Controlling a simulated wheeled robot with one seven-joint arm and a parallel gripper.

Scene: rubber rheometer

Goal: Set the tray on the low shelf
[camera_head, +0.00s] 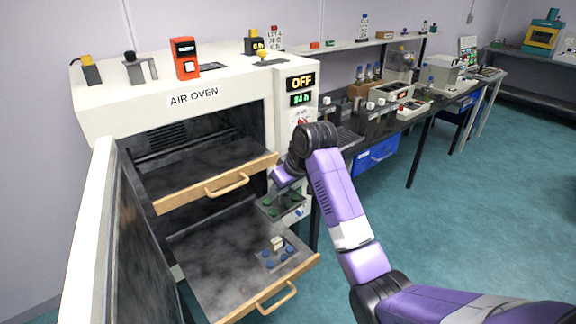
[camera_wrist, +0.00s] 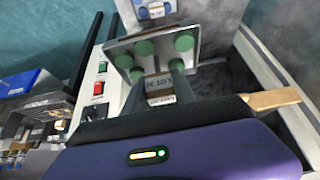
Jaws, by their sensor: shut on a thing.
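The tray (camera_head: 283,205) is a grey plate with several green discs and a small labelled block. It shows close up in the wrist view (camera_wrist: 187,55). My gripper (camera_wrist: 158,88) is shut on the tray's labelled block. In the head view, the tray hangs just right of the oven's open shelves, in front of the control column; my wrist hides part of the fingers. The low shelf (camera_head: 205,250) is pulled out, with a wooden front and handle. A second tray with blue discs (camera_head: 277,256) lies on its right part; it also shows in the wrist view (camera_wrist: 155,12).
The upper shelf (camera_head: 205,165) is also pulled out, above the low one. The oven door (camera_head: 95,235) stands open at left. The left and middle of the low shelf are bare. A bench with instruments (camera_head: 385,115) stands at right.

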